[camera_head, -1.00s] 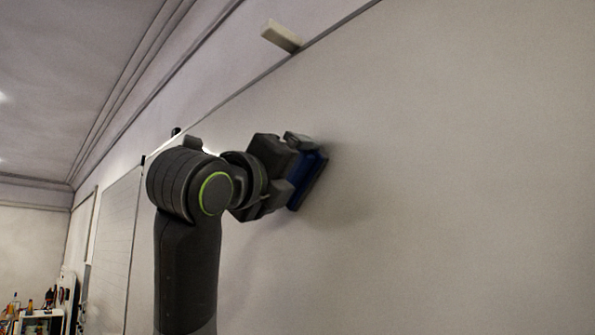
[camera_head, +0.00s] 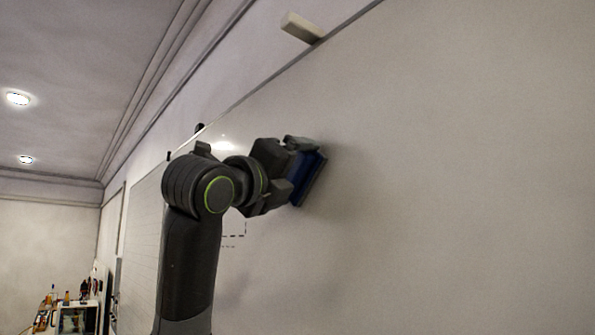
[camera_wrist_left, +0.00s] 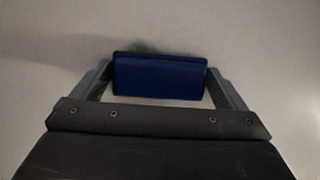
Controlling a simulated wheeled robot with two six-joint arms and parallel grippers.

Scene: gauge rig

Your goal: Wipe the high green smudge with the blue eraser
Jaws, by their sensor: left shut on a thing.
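The blue eraser (camera_head: 309,178) is held in my left gripper (camera_head: 292,172), which is shut on it. In the head view the eraser's face is at the whiteboard (camera_head: 450,180), touching it or very close. In the left wrist view the eraser (camera_wrist_left: 160,76) sits between the two fingers of the left gripper (camera_wrist_left: 160,82). A faint green smudge (camera_wrist_left: 143,46) shows just past the eraser's far edge, partly hidden by it. In the head view the smudge cannot be seen. My right gripper is not in view.
A pale block (camera_head: 301,27) sits at the board's top edge. Dashed black marks (camera_head: 233,237) are on the board behind my left arm. A cluttered shelf (camera_head: 77,318) stands at the far lower left. The board to the right is clear.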

